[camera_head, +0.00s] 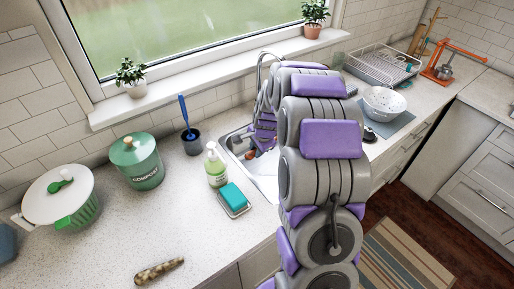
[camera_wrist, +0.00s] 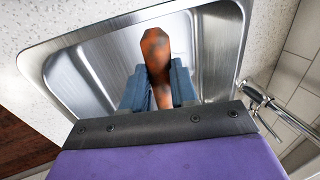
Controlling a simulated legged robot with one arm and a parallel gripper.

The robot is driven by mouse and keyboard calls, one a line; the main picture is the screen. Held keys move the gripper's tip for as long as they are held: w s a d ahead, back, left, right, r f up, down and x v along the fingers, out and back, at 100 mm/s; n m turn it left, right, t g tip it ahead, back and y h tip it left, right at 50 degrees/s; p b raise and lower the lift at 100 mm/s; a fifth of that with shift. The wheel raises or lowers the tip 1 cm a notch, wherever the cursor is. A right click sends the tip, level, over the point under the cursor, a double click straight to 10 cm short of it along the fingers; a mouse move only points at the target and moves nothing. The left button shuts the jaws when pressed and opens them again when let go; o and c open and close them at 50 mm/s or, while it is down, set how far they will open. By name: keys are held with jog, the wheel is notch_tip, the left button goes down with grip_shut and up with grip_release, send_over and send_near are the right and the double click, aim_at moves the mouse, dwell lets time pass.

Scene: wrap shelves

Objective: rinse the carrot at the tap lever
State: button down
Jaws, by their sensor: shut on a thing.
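In the wrist view, the carrot (camera_wrist: 156,50), orange-brown with darker patches, is held between the two blue fingers of my gripper (camera_wrist: 158,84), which is shut on it. The carrot's thick end points away from my wrist, over the steel sink basin (camera_wrist: 95,62). The metal tap (camera_wrist: 285,112), with its lever (camera_wrist: 252,92), is to the right of my gripper, apart from the carrot. No water shows. In the head view, my arm reaches into the sink (camera_head: 236,143) and hides much of it. The tap's curved spout (camera_head: 262,58) rises behind my arm.
Left of the sink are a soap bottle (camera_head: 216,168), a teal sponge (camera_head: 233,196) on a dish, a brush in a dark cup (camera_head: 191,142) and a green compost bin (camera_head: 137,163). Right of my arm are a white colander (camera_head: 383,104) and a dish rack (camera_head: 382,65).

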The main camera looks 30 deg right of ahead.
jog(key=shift+w+d+f, duration=0.2)
jog(key=shift+w+d, duration=0.05)
jog(key=shift+w, duration=0.1)
jog(key=w+d+f, duration=0.2)
jog(key=w+d, duration=0.6)
jog(key=d, duration=0.2)
jog(key=shift+f+p, duration=0.25)
jog(key=shift+p, duration=0.15)
dwell(1.7)
